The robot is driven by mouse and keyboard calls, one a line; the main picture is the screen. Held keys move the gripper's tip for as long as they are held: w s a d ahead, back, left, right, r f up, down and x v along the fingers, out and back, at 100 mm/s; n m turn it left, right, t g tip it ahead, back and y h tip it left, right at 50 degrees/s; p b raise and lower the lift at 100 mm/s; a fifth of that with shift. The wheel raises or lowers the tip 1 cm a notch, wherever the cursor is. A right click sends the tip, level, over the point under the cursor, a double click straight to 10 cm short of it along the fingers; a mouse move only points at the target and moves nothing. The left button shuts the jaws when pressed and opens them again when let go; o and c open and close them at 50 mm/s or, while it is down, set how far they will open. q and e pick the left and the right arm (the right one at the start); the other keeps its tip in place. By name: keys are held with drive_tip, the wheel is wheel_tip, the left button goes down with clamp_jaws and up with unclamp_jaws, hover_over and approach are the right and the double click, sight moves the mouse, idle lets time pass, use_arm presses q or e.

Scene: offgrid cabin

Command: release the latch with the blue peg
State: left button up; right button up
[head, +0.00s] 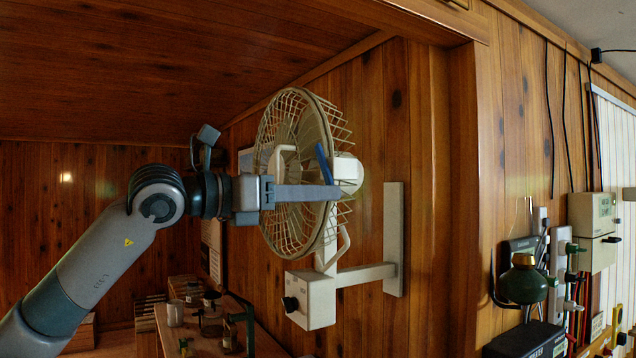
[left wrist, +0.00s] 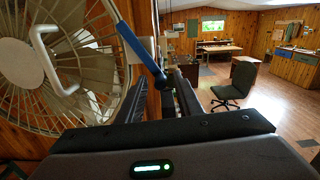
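The latch's blue peg (head: 324,163) is a slim blue bar standing tilted on the wall fan (head: 290,170), beside the white motor housing. It also shows in the left wrist view (left wrist: 132,44), slanting down to a dark end near my fingers. My left gripper (head: 330,193) reaches in from the left across the fan, its finger level with the peg's lower end. In the left wrist view the two dark fingers (left wrist: 163,98) stand apart with a gap between them. The peg's lower end lies at that gap; contact cannot be told. My right gripper is out of view.
The fan's wire cage surrounds the reach, with a white control box (head: 311,300) and wall arm (head: 366,275) below. A wooden bench with jars (head: 200,325) stands lower left. An office chair (left wrist: 240,85) stands on open floor in the left wrist view.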

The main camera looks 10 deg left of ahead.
use_arm(q)
drive_tip(key=shift+w+d, duration=0.25)
drive_tip(key=shift+w, duration=0.1)
clamp_jaws()
drive_tip(key=shift+a, duration=0.1)
drive_tip(key=shift+w+a+f+m+b, duration=0.15)
drive_tip(key=shift+f+m+b, duration=0.15)
drive_tip(key=shift+m+b, duration=0.7)
drive_tip(key=shift+a+r+b, duration=0.1)
drive_tip(key=shift+r+b, duration=0.15)
drive_tip(key=shift+b, duration=0.3)
drive_tip(key=shift+w, duration=0.1)
